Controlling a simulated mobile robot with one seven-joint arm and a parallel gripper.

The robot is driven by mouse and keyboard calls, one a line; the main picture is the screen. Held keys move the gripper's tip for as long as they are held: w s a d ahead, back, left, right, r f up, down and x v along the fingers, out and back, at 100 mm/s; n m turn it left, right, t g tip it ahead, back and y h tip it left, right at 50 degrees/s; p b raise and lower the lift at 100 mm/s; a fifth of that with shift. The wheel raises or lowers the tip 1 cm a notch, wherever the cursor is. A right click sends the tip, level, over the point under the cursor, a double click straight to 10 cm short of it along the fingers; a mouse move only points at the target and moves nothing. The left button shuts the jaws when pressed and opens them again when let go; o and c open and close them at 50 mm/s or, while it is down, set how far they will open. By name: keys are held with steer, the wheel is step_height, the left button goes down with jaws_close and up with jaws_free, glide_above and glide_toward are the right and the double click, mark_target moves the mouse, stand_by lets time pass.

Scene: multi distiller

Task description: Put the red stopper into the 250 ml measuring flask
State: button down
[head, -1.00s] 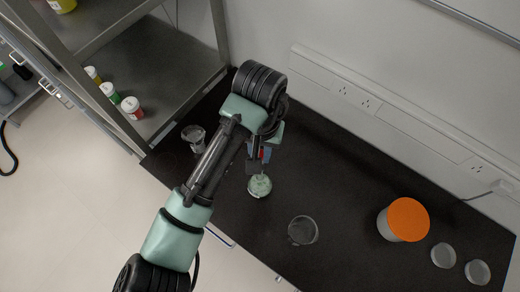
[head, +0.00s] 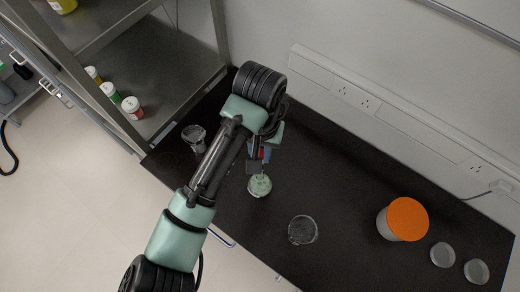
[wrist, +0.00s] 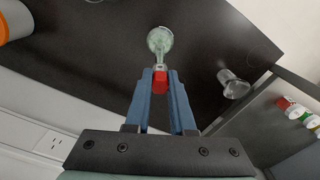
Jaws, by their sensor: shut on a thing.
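The red stopper (wrist: 160,82) is held between the two blue fingers of my gripper (wrist: 161,72) in the wrist view. A bit of the red also shows in the head view (head: 265,154), partly hidden by my gripper (head: 257,163). The measuring flask (head: 259,186) stands on the dark bench just in front of my gripper; its round, pale greenish body also shows in the wrist view (wrist: 159,40). Its neck points toward the stopper, and the two line up closely there. I cannot tell whether the stopper is above the neck or inside its mouth.
A glass vessel (head: 194,137) stands left of my arm and a glass beaker (head: 303,231) to the right of the flask. An orange-lidded container (head: 405,220) and two clear dishes (head: 443,255) are farther right. A shelf rack (head: 160,70) borders the left.

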steer(key=shift+f+b, duration=0.45)
steer(key=shift+f, duration=0.2)
steer(key=c, duration=0.7)
jaws_free()
step_height(320, 180, up, 13)
steer(key=shift+p, duration=1)
